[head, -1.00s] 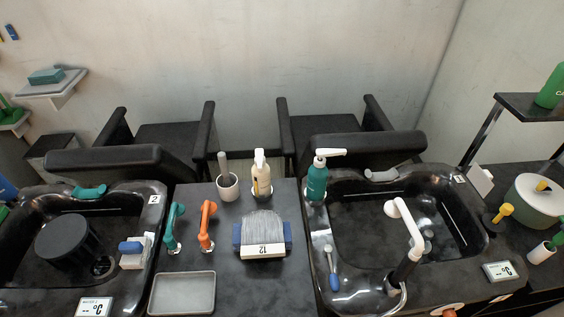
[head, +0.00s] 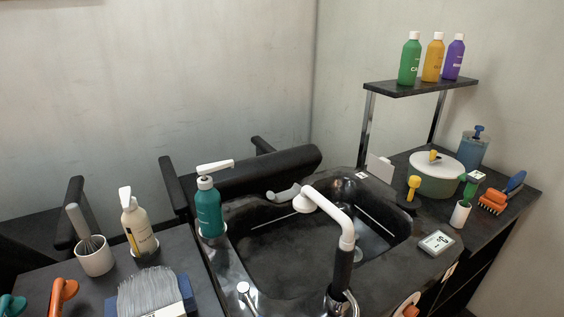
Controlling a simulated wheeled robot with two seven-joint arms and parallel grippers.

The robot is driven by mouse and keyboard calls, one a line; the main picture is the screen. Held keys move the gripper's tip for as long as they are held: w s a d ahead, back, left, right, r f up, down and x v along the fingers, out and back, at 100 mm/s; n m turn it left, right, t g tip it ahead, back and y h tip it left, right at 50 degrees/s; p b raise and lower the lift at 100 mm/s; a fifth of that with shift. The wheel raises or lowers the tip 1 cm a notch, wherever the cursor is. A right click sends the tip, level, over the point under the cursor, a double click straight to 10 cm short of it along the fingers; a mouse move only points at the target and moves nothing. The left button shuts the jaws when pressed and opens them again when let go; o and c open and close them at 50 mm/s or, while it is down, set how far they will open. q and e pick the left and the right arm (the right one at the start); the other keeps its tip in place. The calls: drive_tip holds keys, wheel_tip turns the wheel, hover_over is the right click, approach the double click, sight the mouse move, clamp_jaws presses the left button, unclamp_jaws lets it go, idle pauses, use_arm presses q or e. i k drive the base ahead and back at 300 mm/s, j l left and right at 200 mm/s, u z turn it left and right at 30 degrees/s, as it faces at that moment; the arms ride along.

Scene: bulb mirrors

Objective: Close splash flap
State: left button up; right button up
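A small pale upright panel (head: 380,168), likely the splash flap, stands at the back right corner of the black wash basin (head: 245,280). It is raised above the rim and leans slightly; its hinge is too small to make out. The basin holds a white shower head on a curved neck (head: 328,208) with a black grip. Neither of my grippers is in view.
A teal pump bottle (head: 209,212) stands at the basin's left rim. Above, a shelf (head: 420,88) carries three bottles.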

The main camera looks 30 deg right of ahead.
sight(382, 167)
drive_tip(key=l+u, duration=0.1)
drive_tip(key=l, duration=1.15)
drive_tip(key=l+u, duration=0.15)
drive_tip(key=l, duration=0.5)
drive_tip(key=k+l, duration=0.1)
drive_tip(key=l, duration=0.5)
drive_tip(key=l+u, duration=0.15)
drive_tip(key=l, duration=0.45)
drive_tip(key=k+l+u, duration=0.1)
drive_tip(key=l, duration=0.55)
drive_tip(key=k+l, duration=0.15)
drive_tip(key=l, duration=0.45)
drive_tip(key=u, duration=0.05)
